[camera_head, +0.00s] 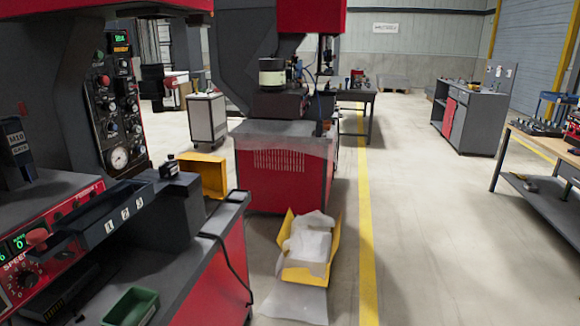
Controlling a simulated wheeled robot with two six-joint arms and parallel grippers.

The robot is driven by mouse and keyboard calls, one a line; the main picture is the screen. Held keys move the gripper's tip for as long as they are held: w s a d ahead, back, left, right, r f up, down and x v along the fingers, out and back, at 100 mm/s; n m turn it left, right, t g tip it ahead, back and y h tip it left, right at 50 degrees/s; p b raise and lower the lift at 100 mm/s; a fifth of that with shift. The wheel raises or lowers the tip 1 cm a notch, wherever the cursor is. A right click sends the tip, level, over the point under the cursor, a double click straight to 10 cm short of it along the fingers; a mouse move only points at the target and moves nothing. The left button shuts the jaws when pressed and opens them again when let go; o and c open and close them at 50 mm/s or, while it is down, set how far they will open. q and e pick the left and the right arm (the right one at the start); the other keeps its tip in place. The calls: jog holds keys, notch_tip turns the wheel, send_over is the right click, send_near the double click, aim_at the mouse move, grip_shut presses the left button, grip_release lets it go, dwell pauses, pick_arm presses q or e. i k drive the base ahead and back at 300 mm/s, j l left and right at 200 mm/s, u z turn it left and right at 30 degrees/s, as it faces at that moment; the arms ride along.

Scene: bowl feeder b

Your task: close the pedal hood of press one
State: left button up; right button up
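Neither of my grippers shows in the head view. A grey and red press (285,165) stands in the middle, with a red base cabinet. Another dark machine with a control panel (118,110) fills the left side. I cannot tell which one is press one. No pedal or pedal hood can be made out for sure. An open yellow box-like thing (334,245) with whitish, crumpled material inside sits on the floor in front of the middle press. A second yellow box-like thing (205,173) shows partly behind the left machine.
A translucent sheet (297,306) lies on the floor before the yellow thing. A green tray (131,307) is on the left bench. A yellow floor line (367,230) runs along the aisle, with clear floor to its right. A workbench (540,190) stands at the right edge.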

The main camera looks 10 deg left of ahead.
aim_at(213, 170)
jog(key=i+u, duration=0.25)
jog(key=i, duration=0.25)
jog(key=i+l+u, duration=0.2)
jog(key=i, duration=0.25)
jog(key=i+l+u, duration=0.25)
jog(key=i, duration=0.25)
jog(key=i+l+u, duration=0.2)
jog(key=i+l, duration=0.15)
jog(key=i, duration=0.1)
